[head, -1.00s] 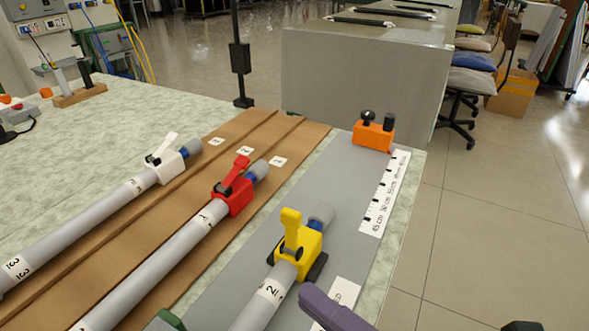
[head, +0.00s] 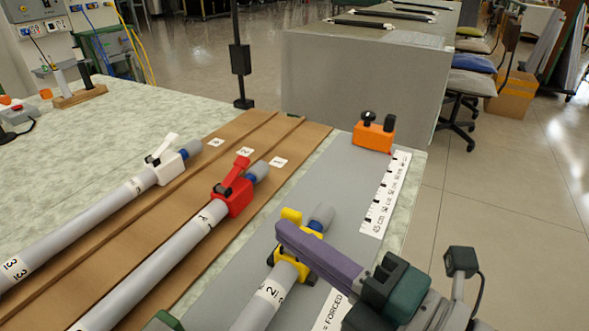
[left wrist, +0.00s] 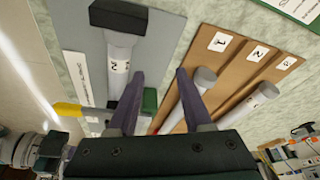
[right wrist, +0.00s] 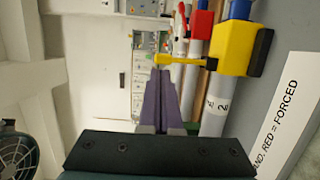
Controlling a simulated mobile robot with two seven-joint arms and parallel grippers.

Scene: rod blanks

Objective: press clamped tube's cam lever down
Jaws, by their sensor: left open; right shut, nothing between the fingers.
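The yellow clamp (head: 290,262) sits around the grey tube marked 2 (head: 262,300) on the grey plate. Its yellow cam lever (head: 291,215) stands raised; my right gripper hides part of it. My right gripper (head: 283,232) is shut and empty, its purple fingers crossing in front of the clamp. In the right wrist view the lever (right wrist: 180,61) lies just beyond the fingertips (right wrist: 161,73); I cannot tell if they touch. My left gripper (left wrist: 157,82) is open and empty in the left wrist view, with tube 2 (left wrist: 118,75) near one finger.
Tubes with a red clamp (head: 232,195) and a white clamp (head: 168,163) lie on the brown rack to the left. An orange block (head: 373,134) stands at the plate's far end. A printed strip (head: 385,195) lies along its right side.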

